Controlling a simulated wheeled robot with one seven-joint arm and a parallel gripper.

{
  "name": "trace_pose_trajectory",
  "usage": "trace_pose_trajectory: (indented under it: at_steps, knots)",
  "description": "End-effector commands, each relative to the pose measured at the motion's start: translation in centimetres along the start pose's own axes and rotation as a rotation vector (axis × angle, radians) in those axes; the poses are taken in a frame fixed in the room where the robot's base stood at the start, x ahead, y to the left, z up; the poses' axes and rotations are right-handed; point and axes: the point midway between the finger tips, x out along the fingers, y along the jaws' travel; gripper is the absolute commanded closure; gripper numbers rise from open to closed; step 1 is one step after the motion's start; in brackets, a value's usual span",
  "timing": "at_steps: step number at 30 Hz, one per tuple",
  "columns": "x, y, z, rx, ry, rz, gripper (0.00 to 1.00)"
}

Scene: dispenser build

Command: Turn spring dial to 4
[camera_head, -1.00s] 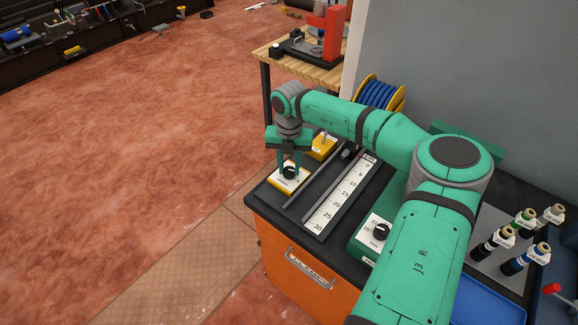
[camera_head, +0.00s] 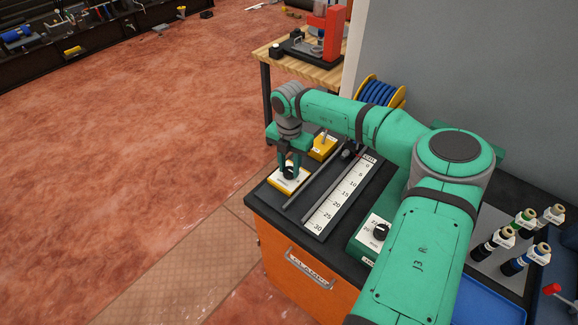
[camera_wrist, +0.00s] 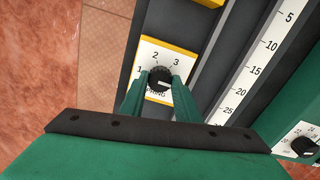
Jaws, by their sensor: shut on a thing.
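The spring dial is a black round knob (camera_wrist: 160,77) on a white plate with a yellow edge (camera_wrist: 148,53). The wrist view shows the numbers 1, 2 and 3 around it and part of the lettering below; a 4 cannot be made out, as a finger covers the plate's right side. My gripper (camera_wrist: 159,84) is shut on the knob, one finger on each side. In the head view my gripper (camera_head: 290,173) stands over the yellow-edged plate (camera_head: 279,184) at the bench's left corner.
A long scale (camera_head: 330,207) lies right of the dial on the dark bench top. A second yellow block (camera_head: 322,149) stands behind. A green box with another black knob (camera_head: 381,231) is further right. Several spools or bottles (camera_head: 513,262) stand at the far right.

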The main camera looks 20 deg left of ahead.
Motion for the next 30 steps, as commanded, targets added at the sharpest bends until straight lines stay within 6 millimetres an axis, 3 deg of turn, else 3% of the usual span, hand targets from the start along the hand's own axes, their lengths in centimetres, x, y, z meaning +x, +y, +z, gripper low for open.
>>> trace_pose_trajectory:
  at_steps: [5, 6, 8, 20, 30]
  knots:
    - [-0.1, 0.0, 0.2, 0.002, -0.004, 0.001, 0.93]
    - [-0.1, 0.0, 0.2, 0.002, -0.004, 0.001, 0.66]
    - [-0.1, 0.0, 0.2, 0.002, -0.004, 0.001, 0.52]
    - [-0.7, 0.0, 0.1, 0.000, -0.002, 0.001, 0.52]
    - [-6.4, 0.0, 0.2, 0.001, -0.005, 0.001, 0.52]
